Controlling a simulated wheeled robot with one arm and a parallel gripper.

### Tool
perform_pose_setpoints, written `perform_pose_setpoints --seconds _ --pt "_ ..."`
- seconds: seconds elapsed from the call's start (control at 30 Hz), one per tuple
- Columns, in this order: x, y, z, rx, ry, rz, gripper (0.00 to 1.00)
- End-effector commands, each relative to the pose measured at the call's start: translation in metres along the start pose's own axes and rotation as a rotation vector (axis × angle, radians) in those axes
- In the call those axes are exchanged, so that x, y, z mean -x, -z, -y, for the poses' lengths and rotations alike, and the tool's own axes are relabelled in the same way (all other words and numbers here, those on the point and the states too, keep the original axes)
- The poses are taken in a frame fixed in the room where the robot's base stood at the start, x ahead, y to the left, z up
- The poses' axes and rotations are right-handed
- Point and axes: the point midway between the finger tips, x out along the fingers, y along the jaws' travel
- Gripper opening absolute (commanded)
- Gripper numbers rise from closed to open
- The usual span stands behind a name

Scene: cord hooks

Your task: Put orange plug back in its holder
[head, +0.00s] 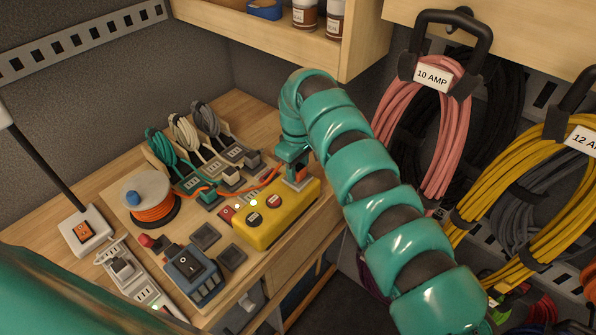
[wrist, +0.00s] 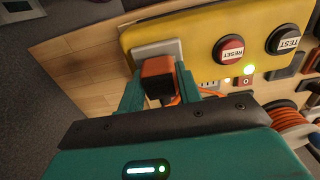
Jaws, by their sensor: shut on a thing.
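The orange plug (wrist: 157,75) is between the two fingers of my gripper (wrist: 158,88), which is shut on it. It is at the pale grey socket plate (wrist: 158,49) on the yellow test box (head: 277,215); I cannot tell whether it is seated in it. In the head view the plug (head: 299,172) shows below my gripper (head: 296,170), over the box's far right end. Its orange cord runs left to the orange cord reel (head: 153,208). I cannot tell which holder belongs to the orange plug.
Green (head: 163,151), white (head: 184,132) and grey (head: 207,118) cords stand in a rack behind the box. A blue switch box (head: 191,271) and dark square pads (head: 205,235) lie in front. Pink (head: 432,130) and yellow cord coils (head: 508,185) hang at right, near my arm.

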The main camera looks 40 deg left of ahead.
Motion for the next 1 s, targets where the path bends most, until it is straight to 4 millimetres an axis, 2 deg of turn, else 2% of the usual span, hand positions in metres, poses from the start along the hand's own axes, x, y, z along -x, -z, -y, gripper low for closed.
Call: perform_pose_setpoints --seconds 1.0 --pt "0.037 0.0 0.0 0.0 0.0 -0.002 0.0"
